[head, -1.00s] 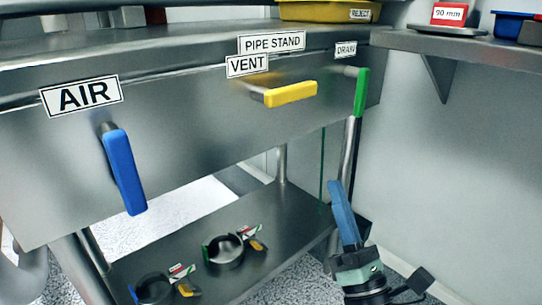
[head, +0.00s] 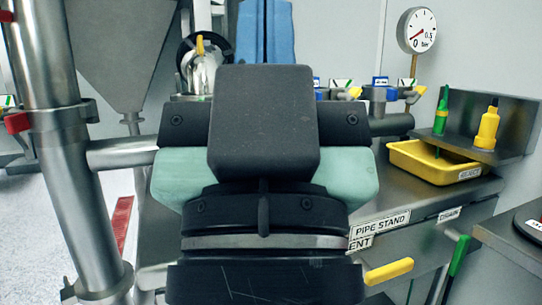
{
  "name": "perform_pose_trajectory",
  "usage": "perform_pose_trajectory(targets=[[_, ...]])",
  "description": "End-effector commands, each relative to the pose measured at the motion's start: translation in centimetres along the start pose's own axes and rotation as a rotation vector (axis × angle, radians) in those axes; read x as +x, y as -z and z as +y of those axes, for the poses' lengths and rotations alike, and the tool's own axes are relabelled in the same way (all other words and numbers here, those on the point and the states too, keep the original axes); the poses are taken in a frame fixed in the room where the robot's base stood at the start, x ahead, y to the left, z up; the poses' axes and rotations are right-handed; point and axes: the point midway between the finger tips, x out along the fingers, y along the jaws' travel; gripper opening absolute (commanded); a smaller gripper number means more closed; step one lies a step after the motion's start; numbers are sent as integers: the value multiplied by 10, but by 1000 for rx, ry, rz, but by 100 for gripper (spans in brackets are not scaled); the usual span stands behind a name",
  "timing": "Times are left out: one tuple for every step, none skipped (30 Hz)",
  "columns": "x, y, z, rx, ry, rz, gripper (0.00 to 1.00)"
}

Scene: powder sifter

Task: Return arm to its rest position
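My gripper (head: 266,22) fills the middle of the head view, raised close to the camera. Its dark wrist, pale green body and black block show from behind. The two blue fingers point up past the black block and stand side by side with no clear gap, so they look shut. No object shows in them, though the black block hides their lower part.
A steel bench with a PIPE STAND label (head: 381,230) and a yellow handle (head: 388,271) is at right. A yellow tray (head: 432,165), a shelf with green (head: 441,114) and yellow bottles (head: 487,128), and a gauge (head: 417,30) are beyond. A steel pipe (head: 62,140) stands left.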

Motion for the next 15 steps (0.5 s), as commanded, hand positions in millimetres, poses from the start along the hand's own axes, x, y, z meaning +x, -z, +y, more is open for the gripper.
perform_pose_trajectory(targets=[[24,22,0,8,2,-2,0],[31,28,1,1,-3,-3,0],[40,36,2,-2,-4,-4,0],[47,42,2,-3,-4,-4,0],[54,48,2,-4,-5,-4,0],[63,57,2,-5,-5,-4,0],[70,63,2,-5,-5,-4,0],[76,69,2,-6,-6,-4,0],[86,78,2,-6,-6,-4,0],[92,84,2,-7,-6,-4,0],[99,90,3,-7,-6,-4,0],[108,99,3,-7,-6,-5,0],[115,105,3,-8,-6,-5,0],[122,111,3,-8,-7,-5,0],[131,120,3,-8,-7,-5,0]])
